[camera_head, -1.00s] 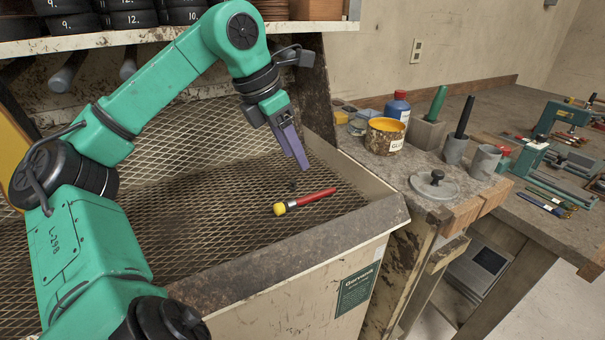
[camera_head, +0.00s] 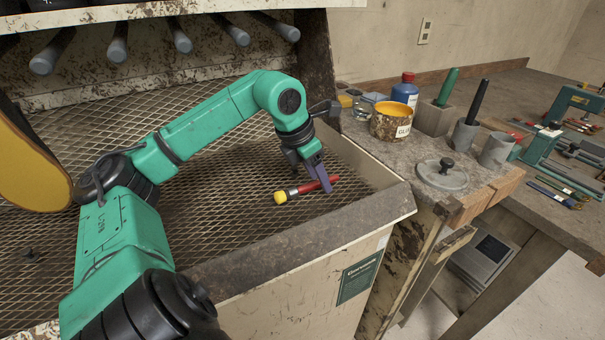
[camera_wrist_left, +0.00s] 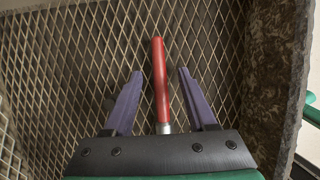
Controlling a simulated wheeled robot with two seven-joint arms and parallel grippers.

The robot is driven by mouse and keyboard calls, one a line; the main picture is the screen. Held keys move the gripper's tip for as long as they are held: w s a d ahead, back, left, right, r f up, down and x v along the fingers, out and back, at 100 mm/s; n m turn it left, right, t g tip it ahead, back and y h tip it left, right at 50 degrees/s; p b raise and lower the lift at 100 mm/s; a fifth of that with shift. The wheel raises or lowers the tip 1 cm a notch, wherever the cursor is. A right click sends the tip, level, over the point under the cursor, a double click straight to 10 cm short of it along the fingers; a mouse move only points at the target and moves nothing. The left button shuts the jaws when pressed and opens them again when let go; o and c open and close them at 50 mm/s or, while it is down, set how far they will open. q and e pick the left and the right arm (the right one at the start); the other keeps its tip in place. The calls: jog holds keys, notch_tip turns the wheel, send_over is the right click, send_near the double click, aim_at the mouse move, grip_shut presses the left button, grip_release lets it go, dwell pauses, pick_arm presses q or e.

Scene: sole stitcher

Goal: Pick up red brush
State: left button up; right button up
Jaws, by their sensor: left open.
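The red brush (camera_head: 302,189) has a red handle, a metal ferrule and a yellow tip. It lies on the metal mesh in the bin near its right front corner. My left gripper (camera_head: 321,179) is open and low over the brush, with its purple fingers at the handle. In the left wrist view the red handle (camera_wrist_left: 160,75) runs lengthwise between the two open fingers of the gripper (camera_wrist_left: 160,80), apart from both. The yellow tip is hidden there behind the gripper's body. My right gripper is not in view.
The bin's front rim (camera_head: 300,232) and right wall are close to the gripper. On the bench to the right stand a glue pot (camera_head: 391,122), a blue bottle (camera_head: 405,90) and a round lid (camera_head: 441,176). A yellow sole (camera_head: 30,165) hangs at left. The mesh left of the arm is mostly clear.

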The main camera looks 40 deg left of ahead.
pick_arm(q)
grip_shut()
